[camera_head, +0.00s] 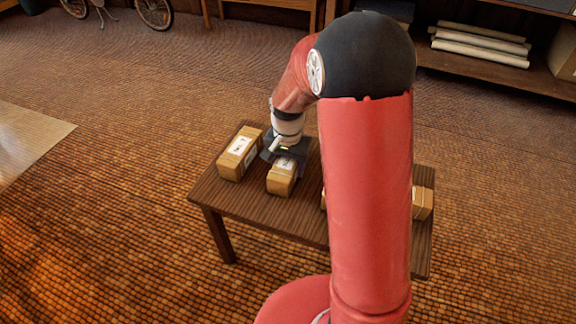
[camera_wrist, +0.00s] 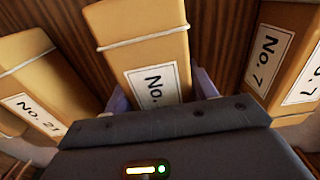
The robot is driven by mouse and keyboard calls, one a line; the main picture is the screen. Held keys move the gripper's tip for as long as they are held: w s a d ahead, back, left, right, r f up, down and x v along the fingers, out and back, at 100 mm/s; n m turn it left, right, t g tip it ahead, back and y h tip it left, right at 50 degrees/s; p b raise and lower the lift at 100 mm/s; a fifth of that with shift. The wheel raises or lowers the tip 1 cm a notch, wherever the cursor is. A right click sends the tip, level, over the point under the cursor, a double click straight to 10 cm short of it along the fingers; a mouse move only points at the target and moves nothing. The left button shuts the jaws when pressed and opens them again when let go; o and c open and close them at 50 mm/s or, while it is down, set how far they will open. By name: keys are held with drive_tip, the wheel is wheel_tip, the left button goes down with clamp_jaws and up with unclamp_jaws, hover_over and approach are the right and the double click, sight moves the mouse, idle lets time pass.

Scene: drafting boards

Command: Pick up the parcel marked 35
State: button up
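A brown parcel with a pale band (camera_wrist: 150,50) lies between the two fingers of my gripper (camera_wrist: 160,92) in the wrist view. Its white label reads "No."; the number is hidden behind the gripper body. The fingers flank the parcel closely; I cannot tell whether they press on it. In the head view this parcel (camera_head: 282,182) appears to rest on the table, with my gripper (camera_head: 284,158) over its far end. No number 35 is readable in either view.
In the wrist view, parcel No. 21 (camera_wrist: 50,85) lies left and parcel No. 7 (camera_wrist: 283,60) right. The head view shows one parcel (camera_head: 240,153) left on the wooden table (camera_head: 262,208) and another (camera_head: 423,203) right. My arm hides part of the tabletop. Rolled papers (camera_head: 480,45) lie on a shelf behind.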

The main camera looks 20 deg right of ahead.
drive_tip(key=c, duration=0.7)
drive_tip(key=shift+c, duration=0.4)
drive_tip(key=shift+r, duration=0.15)
